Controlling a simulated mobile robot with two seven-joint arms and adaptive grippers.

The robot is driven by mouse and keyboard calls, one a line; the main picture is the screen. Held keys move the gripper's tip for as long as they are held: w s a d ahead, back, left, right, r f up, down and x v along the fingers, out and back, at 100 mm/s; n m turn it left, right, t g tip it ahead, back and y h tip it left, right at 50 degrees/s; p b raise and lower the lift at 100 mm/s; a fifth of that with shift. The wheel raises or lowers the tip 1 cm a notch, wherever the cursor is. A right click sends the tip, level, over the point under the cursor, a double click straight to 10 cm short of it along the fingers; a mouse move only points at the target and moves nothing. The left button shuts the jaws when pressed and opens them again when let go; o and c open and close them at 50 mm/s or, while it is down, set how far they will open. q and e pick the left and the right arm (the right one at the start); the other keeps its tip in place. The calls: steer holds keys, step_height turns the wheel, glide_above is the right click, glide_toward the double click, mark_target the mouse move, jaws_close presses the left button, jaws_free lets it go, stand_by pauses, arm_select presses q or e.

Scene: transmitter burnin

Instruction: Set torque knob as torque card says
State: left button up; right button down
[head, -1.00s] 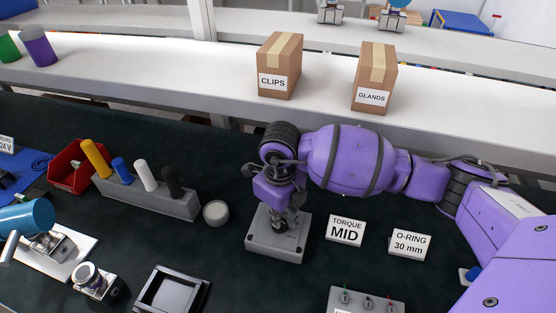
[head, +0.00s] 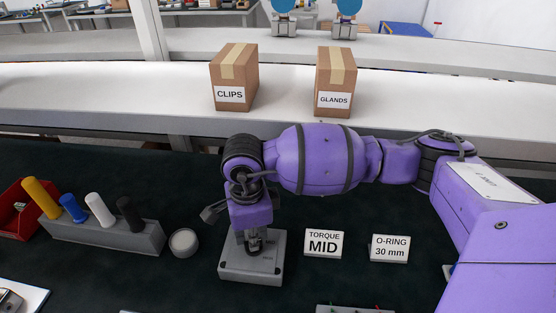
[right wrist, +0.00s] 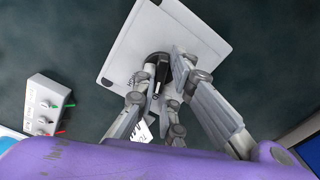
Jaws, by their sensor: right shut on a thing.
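A grey torque box (head: 238,268) stands on the dark mat, with my right gripper (head: 254,246) pointing down onto its top. In the right wrist view the box (right wrist: 130,50) is light grey, and a black round knob (right wrist: 158,60) shows partly between the fingers. My right gripper (right wrist: 165,75) is shut on this knob. The fingers hide much of it, and I cannot read its setting. The torque card (head: 323,243) stands just right of the box and reads "TORQUE MID". My left gripper is not in view.
An "O-RING 30 mm" card (head: 389,248) stands further right. A grey rack (head: 100,238) with several coloured pegs and a small round pale cup (head: 183,242) stand left of the box. Cartons marked CLIPS (head: 233,78) and GLANDS (head: 335,82) sit on the shelf behind.

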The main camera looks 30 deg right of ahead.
steer(key=shift+n, duration=0.6)
steer(key=shift+b, duration=0.3)
steer(key=c, duration=1.8)
jaws_free()
steer(key=shift+r, duration=0.1)
steer(key=shift+w+r, duration=0.1)
steer(key=shift+r, duration=0.4)
step_height(320, 180, up, 11)
